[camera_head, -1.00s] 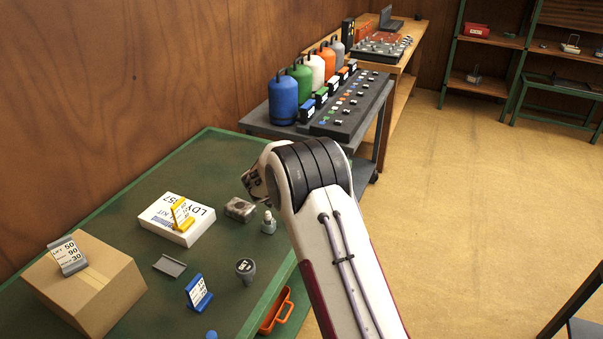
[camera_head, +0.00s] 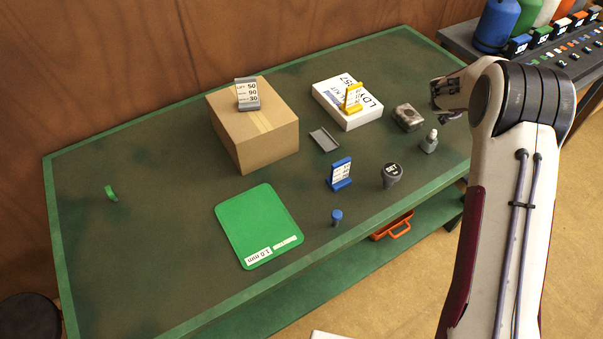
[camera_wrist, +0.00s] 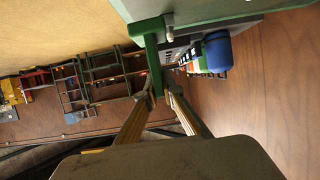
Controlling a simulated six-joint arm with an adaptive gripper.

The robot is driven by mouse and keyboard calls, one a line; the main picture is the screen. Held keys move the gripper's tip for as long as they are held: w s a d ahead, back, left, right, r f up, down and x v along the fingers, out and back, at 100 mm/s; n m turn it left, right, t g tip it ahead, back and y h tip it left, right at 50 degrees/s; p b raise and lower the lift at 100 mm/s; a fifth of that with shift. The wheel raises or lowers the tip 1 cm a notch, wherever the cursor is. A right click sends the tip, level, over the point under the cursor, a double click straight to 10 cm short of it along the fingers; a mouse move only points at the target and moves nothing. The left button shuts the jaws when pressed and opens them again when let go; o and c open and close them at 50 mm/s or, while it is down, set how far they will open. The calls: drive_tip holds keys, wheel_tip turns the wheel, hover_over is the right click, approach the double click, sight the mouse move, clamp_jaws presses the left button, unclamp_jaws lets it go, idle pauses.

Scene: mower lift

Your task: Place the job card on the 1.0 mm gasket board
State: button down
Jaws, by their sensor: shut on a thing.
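The green gasket board (camera_head: 258,222), marked 1.0 mm, lies flat on the front part of the bench with nothing on it. My gripper (camera_head: 447,100) is above the bench's right end, right of the board. In the wrist view its fingertips (camera_wrist: 159,95) close on a narrow green piece (camera_wrist: 153,62). I see it edge-on and cannot make out a card face. Other small card stands are on the bench: grey on the cardboard box (camera_head: 247,95), yellow on the white kit box (camera_head: 352,99), and blue (camera_head: 340,174) right of the board.
A dark knob-topped piece (camera_head: 392,175), a small blue-topped peg (camera_head: 336,217), a grey tray (camera_head: 324,139), a metal block (camera_head: 407,117) and a small bottle (camera_head: 429,142) stand on the bench. A green bit (camera_head: 111,193) lies at left. The bench around the board's left is clear.

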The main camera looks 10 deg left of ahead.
drive_tip(key=s+a+n+t+y, duration=0.1)
drive_tip(key=s+a, duration=0.3)
drive_tip(key=a, duration=0.7)
drive_tip(key=s+a+n+y, duration=0.15)
drive_tip(key=s+a, duration=0.25)
drive_tip(key=a, duration=0.8)
drive_tip(key=s+a+n+t+y, duration=0.15)
drive_tip(key=s+a, duration=0.35)
drive_tip(key=a, duration=0.6)
drive_tip(key=s+a+n+y, duration=0.1)
drive_tip(key=s+a, duration=0.5)
drive_tip(key=s, duration=0.3)
drive_tip(key=s+a+n+y, duration=0.2)
drive_tip(key=s+a, duration=0.5)
drive_tip(key=s, duration=0.3)
drive_tip(key=s+a+r+n+t+y, duration=0.1)
drive_tip(key=s+a+y, duration=0.1)
drive_tip(key=s+a, duration=0.4)
drive_tip(key=shift+s+a+n, duration=0.3)
drive_tip(key=shift+s+a, duration=0.05)
drive_tip(key=shift+s, duration=1.9)
drive_tip(key=shift+f, duration=0.1)
drive_tip(key=shift+f, duration=2.8)
drive_tip(key=shift+f, duration=2.1)
